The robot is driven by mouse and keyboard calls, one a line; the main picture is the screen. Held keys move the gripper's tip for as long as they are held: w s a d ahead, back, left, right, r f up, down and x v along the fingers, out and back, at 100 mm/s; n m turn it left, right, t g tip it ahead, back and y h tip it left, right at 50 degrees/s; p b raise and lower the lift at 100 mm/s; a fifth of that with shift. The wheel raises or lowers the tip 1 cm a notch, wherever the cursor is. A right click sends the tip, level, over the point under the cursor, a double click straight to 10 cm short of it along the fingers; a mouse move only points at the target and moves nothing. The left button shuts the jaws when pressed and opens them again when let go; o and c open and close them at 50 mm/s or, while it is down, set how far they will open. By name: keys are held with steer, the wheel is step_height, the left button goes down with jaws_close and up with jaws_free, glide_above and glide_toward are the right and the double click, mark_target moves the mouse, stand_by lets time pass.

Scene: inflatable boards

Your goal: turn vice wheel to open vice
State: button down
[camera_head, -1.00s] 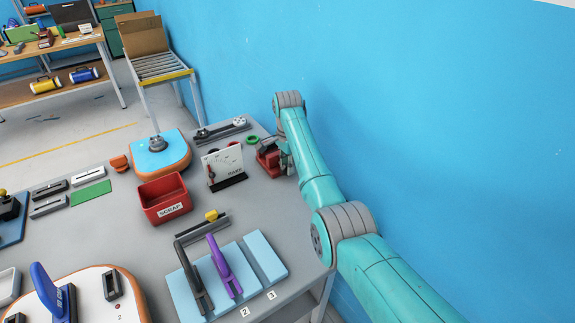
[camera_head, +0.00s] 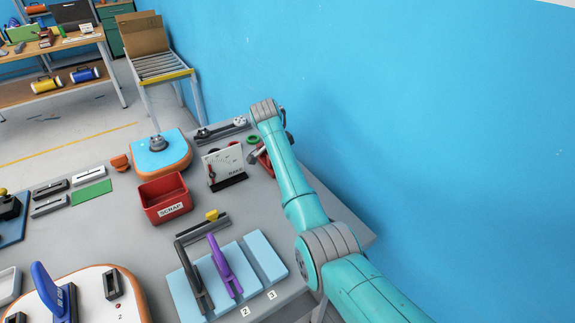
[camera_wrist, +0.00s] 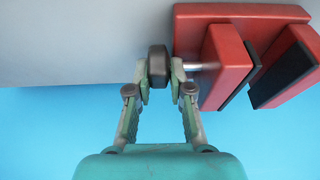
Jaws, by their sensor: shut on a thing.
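The red vice (camera_wrist: 222,66) is at the top right of the wrist view, with a metal shaft running out to its black wheel (camera_wrist: 157,66). Its two black-padded jaws stand apart with a gap between them. My gripper (camera_wrist: 160,76) is shut on the wheel, one finger on each side of it. In the head view the vice (camera_head: 264,159) is at the table's far right edge by the blue wall, mostly hidden behind my arm. The wheel cannot be made out there.
A white gauge panel (camera_head: 222,162) and a green ring (camera_head: 253,140) stand close to the vice. A red scrap bin (camera_head: 165,198) is farther left. Blue pads (camera_head: 265,257) with a black and a purple tool lie nearer. The blue wall (camera_head: 430,110) is close on the right.

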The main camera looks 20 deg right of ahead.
steer(key=h, duration=0.2)
steer(key=a+t+h, duration=0.1)
steer(key=h, duration=0.1)
steer(key=shift+s+f, duration=0.1)
steer(key=shift+s, duration=0.05)
steer(key=shift+a+f+t+h, duration=0.15)
steer(key=shift+t+h, duration=0.75)
steer(key=shift+h, duration=1.2)
steer(key=c, duration=1.3)
jaws_free()
steer(key=shift+s+a, duration=0.1)
steer(key=v, duration=1.2)
steer(key=shift+f, duration=0.2)
